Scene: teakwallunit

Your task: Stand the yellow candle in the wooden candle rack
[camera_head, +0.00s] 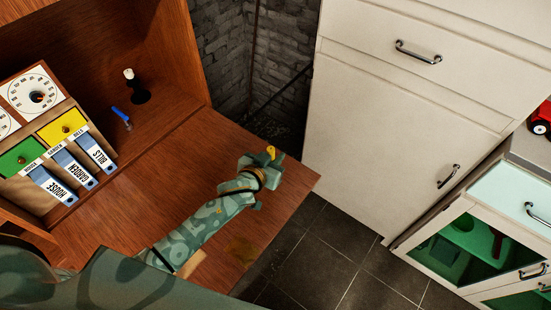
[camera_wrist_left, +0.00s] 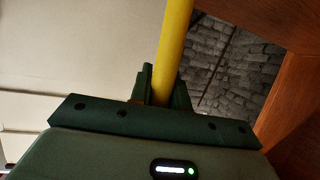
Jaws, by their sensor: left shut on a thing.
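My left gripper (camera_head: 266,163) is shut on the yellow candle and holds it over the right part of the wooden flap. Only a small yellow bit of the candle (camera_head: 271,150) shows at the fingertips in the head view. In the left wrist view the candle (camera_wrist_left: 174,48) is a long yellow rod rising from between the fingers, leaning slightly right. I cannot clearly make out the wooden candle rack. A small tan piece (camera_head: 190,265) shows beside my left forearm, and I cannot tell whether it is part of the rack. My right gripper is not in view.
At left stand a drawer organizer (camera_head: 38,140) and several blue binders (camera_head: 75,167). A blue object (camera_head: 121,115) and a small white-topped item (camera_head: 129,74) are behind. White cupboards (camera_head: 390,130) stand at right.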

